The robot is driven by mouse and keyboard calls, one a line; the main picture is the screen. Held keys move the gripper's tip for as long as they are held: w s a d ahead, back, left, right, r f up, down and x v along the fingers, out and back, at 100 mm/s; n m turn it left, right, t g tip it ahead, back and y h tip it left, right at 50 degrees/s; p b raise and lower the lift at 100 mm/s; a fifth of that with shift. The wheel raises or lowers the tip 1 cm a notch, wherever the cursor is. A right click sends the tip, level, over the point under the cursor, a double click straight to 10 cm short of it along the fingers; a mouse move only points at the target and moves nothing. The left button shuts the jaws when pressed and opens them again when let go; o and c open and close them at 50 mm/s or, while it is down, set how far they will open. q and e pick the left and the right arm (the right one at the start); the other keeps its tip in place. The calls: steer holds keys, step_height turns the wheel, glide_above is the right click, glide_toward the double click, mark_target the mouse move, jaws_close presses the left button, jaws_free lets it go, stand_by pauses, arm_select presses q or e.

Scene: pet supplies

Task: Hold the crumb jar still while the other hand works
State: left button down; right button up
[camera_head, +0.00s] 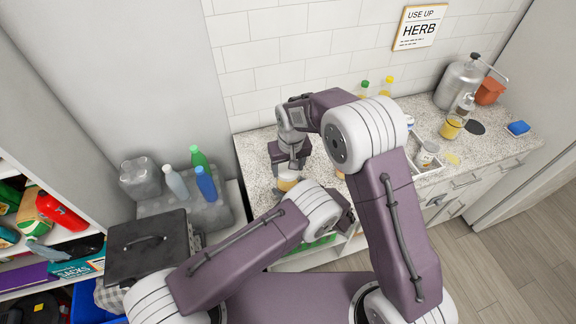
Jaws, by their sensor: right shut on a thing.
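My right gripper (288,168) points down over the granite counter, partly covered by its own wrist. It is shut on the crumb jar (288,184), a small jar with tan contents near the counter's left part. Only part of the jar shows between the gripper above and my left arm in front. My left arm comes in from the lower left and bends just in front of the jar. The left gripper's fingers are hidden behind the arms.
On the counter (255,150), a white tray (428,169) with a jar, a yellow cup (451,127), a metal canister (458,83) and a blue sponge (518,128) are to the right. Bottles (206,184) stand left of the counter. Yellow- and green-capped bottles stand by the wall.

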steer(key=shift+f, duration=0.15)
steer(key=shift+m, duration=1.1)
steer(key=m+h, duration=0.1)
steer(key=m, duration=0.4)
steer(key=shift+a+m, duration=0.15)
steer(key=shift+m, duration=0.15)
steer(key=m, duration=0.3)
steer(key=m+h, duration=0.1)
steer(key=m, duration=0.1)
steer(key=shift+w+a+m+g, duration=0.1)
steer(key=shift+m+g, duration=0.2)
steer(key=shift+m, duration=0.1)
steer(key=m, duration=0.3)
steer(key=shift+w+m+g, duration=0.1)
steer(key=shift+m+g, duration=0.2)
steer(key=shift+m, duration=0.1)
steer(key=m+g, duration=0.1)
steer(key=m, duration=0.5)
steer(key=shift+w+f+m, duration=0.1)
steer(key=shift+m, duration=0.3)
steer(key=m, duration=0.3)
steer(key=shift+g, duration=0.3)
steer(key=m, duration=0.5)
